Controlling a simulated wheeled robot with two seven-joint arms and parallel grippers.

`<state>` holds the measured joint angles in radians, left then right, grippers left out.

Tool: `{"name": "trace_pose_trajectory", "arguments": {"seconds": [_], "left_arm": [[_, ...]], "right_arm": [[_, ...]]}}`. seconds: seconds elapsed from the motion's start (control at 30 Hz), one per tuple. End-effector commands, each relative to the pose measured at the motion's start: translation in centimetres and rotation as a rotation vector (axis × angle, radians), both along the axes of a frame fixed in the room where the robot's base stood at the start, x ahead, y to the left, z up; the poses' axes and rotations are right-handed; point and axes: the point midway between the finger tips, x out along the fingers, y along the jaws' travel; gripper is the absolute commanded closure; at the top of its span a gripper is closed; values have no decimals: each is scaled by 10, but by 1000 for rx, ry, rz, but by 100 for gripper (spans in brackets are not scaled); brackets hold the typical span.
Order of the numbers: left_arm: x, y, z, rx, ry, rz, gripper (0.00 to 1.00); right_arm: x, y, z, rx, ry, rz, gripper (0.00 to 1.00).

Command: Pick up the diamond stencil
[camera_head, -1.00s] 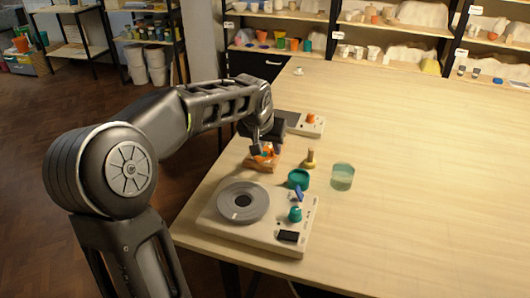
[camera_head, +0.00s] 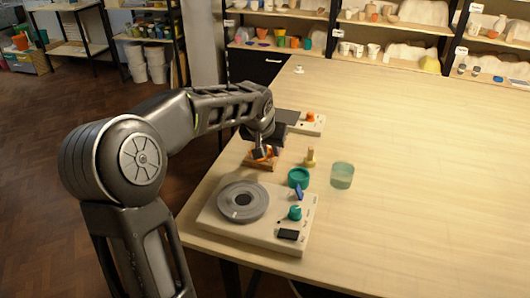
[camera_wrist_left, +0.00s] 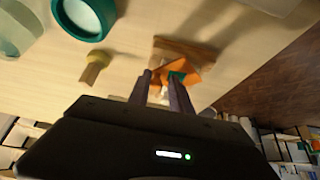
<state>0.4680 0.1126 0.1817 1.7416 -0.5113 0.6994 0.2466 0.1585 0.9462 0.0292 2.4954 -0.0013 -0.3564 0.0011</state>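Stencils sit in a wooden holder (camera_head: 262,164) near the table's left edge. It also shows in the wrist view (camera_wrist_left: 185,47). An orange piece with an angular, diamond-like outline (camera_wrist_left: 187,71) shows at the holder in the wrist view, with a small green piece (camera_wrist_left: 176,77) against it. I cannot tell for sure which piece is the diamond stencil. My left gripper (camera_head: 263,153) points down at the holder. In the wrist view its fingers (camera_wrist_left: 160,78) stand apart, tips right at the orange piece, partly covering it. My right gripper is in neither view.
A grey wheel on a cream base (camera_head: 270,226) stands in front of the holder. A control box (camera_head: 312,123) is behind. The table's right side is clear.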

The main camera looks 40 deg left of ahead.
Motion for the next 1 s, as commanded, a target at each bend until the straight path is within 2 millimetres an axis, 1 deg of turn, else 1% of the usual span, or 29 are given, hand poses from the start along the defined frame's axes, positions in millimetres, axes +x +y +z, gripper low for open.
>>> {"name": "trace_pose_trajectory", "arguments": {"seconds": [0.03,0.23,0.77,0.87,1.0], "left_arm": [[0,0,0,0,1,0,83],[0,0,-1,0,1,0,100],[-1,0,1,-1,3,1,100],[0,0,9,0,1,1,100],[0,0,31,0,-1,1,100]], "right_arm": [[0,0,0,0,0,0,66],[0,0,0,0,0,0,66],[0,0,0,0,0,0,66],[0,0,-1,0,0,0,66],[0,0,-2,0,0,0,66]]}}
